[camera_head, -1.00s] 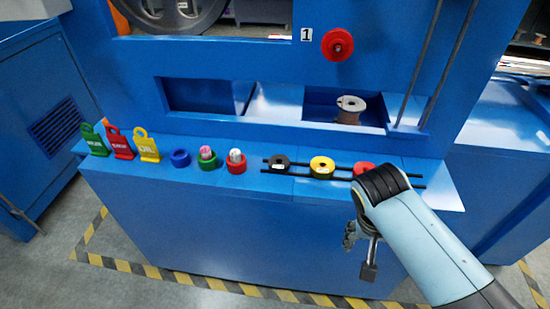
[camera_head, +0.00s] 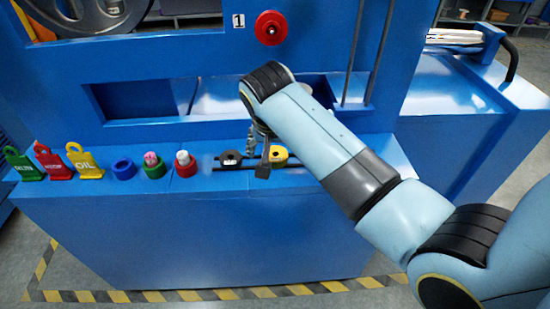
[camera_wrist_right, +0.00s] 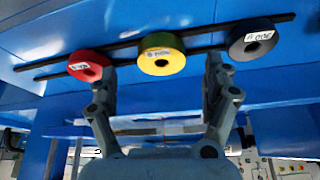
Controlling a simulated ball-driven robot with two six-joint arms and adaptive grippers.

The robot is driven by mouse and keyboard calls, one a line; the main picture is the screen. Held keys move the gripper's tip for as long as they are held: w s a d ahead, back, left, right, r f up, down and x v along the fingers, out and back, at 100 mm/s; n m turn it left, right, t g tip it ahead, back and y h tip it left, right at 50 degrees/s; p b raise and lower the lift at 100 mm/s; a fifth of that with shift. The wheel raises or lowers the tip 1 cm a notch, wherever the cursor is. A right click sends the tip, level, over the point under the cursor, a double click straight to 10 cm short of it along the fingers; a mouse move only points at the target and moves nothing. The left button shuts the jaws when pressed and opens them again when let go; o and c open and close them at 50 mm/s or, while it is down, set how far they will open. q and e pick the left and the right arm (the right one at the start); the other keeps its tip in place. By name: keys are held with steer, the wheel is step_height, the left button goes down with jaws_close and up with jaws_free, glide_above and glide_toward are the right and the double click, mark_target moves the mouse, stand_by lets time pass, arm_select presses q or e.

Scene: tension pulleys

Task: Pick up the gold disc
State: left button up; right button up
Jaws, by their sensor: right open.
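The gold disc (camera_head: 279,156) is yellow with a dark centre hole and sits on the two black rails of the blue ledge. My right arm partly covers it in the head view. In the right wrist view the gold disc (camera_wrist_right: 161,56) stands between a red disc (camera_wrist_right: 88,65) and a black disc (camera_wrist_right: 252,40). My right gripper (camera_wrist_right: 162,72) is open, with one finger toward each side of the gold disc; I see no grip on it. In the head view the right gripper (camera_head: 262,150) is mostly hidden by its own arm. My left gripper is not in view.
The black disc (camera_head: 230,160) shows left of the gold one in the head view; the red disc is hidden there. Further left stand a red ring (camera_head: 185,166), a green ring (camera_head: 155,168), a blue ring (camera_head: 123,169) and coloured tags (camera_head: 84,165). A red knob (camera_head: 270,27) juts out above.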

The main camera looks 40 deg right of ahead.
mark_target(275, 152)
steer(key=x, duration=0.3)
steer(key=shift+w+d+f+b, duration=0.1)
steer(key=shift+w+f+b, duration=0.1)
steer(key=shift+b, duration=0.1)
steer(key=shift+c, duration=0.4)
jaws_close()
steer(key=shift+r, duration=0.15)
